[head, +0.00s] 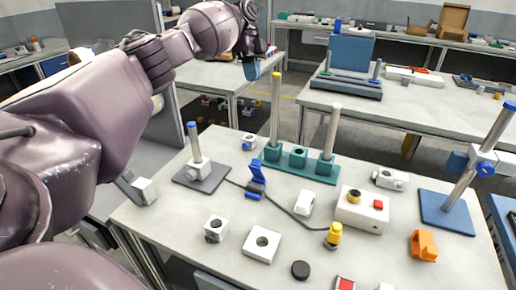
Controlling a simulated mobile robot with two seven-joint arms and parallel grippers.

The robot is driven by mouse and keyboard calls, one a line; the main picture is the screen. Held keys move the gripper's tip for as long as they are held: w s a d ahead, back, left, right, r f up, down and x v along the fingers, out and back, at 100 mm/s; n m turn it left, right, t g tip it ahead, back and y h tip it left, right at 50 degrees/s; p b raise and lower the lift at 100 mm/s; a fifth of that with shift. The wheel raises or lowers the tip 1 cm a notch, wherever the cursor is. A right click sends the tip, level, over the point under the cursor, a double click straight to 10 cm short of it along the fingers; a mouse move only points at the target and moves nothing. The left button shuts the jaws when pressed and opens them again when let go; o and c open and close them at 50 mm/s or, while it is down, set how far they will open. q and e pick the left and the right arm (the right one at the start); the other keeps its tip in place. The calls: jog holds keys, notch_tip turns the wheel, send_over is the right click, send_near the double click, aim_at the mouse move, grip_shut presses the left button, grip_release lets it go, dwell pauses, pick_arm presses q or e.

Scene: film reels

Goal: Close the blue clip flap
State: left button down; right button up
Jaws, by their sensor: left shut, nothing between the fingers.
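My right gripper is out of view.
A teal base with tall posts (300,160) stands just right of the clip. A grey plate with a blue-topped post (201,178) is to its left. White blocks (262,244), a white box (361,212) and a yellow plug (334,236) lie nearer and rightward.

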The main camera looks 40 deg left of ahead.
pick_arm(q)
send_near(258, 169)
jog(key=w+f, duration=0.3)
jog(key=w, duration=0.2)
jog(key=s+f, duration=0.1)
jog(key=s+p, duration=0.1)
jog(key=s+f, duration=0.1)
jog(key=s, duration=0.1)
jog(key=shift+d+f+p, duration=0.3)
jog(key=shift+d+p, duration=0.05)
jog(key=shift+d, duration=0.05)
